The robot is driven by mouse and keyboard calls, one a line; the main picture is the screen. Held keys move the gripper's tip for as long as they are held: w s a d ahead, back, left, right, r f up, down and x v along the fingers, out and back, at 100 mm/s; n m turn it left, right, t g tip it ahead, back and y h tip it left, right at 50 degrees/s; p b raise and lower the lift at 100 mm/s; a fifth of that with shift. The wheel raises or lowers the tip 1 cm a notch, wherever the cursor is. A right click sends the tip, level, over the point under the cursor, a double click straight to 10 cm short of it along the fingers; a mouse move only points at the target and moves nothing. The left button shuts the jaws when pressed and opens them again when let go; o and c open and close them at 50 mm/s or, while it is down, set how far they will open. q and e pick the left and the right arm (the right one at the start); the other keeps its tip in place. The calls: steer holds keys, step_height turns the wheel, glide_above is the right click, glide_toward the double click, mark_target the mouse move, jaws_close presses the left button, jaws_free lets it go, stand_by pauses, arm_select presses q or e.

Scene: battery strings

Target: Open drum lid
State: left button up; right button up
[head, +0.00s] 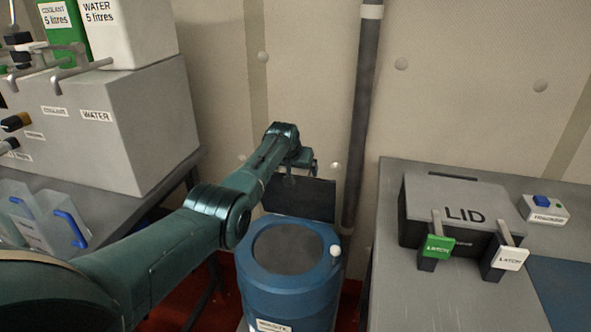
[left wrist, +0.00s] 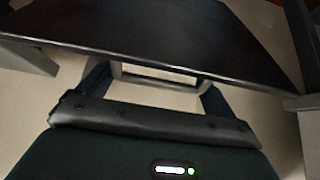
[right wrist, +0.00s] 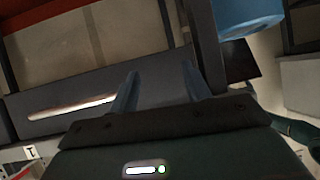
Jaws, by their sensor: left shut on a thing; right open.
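The blue drum (head: 290,293) stands on the floor between the two benches, with a grey round area (head: 289,247) on its top. A dark flat lid (head: 300,198) stands raised at the drum's back edge. My left gripper (head: 306,165) is at the lid's upper edge, shut on a part of it. In the left wrist view the dark panel (left wrist: 170,35) spans the top, with a pale bar (left wrist: 160,77) between the fingers. My right gripper (right wrist: 158,82) is open and empty; it is outside the head view. The drum (right wrist: 250,14) also shows in the right wrist view.
The right bench (head: 400,290) carries a grey box marked LID (head: 462,216) with green and white latches. The left bench holds a large grey tank box (head: 150,125) and bottles. A dark vertical pipe (head: 362,110) runs up the wall behind the drum.

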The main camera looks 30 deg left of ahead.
arm_select(q)
steer(key=shift+w+r, duration=0.1)
steer(key=shift+r, duration=0.05)
steer(key=o, duration=1.1)
arm_select(e)
steer(key=shift+f, duration=0.15)
steer(key=shift+d, duration=0.1)
arm_select(q)
steer(key=shift+s+r+p, duration=0.3)
steer(key=shift+r+p, duration=0.15)
steer(key=shift+p, duration=0.15)
steer(key=p+v, duration=0.1)
steer(key=v, duration=1.1)
steer(key=shift+p, duration=0.35)
arm_select(e)
steer(key=shift+d+r+h, duration=0.35)
steer(key=shift+d+h, duration=0.05)
steer(key=shift+d, duration=0.05)
steer(key=shift+s, duration=0.1)
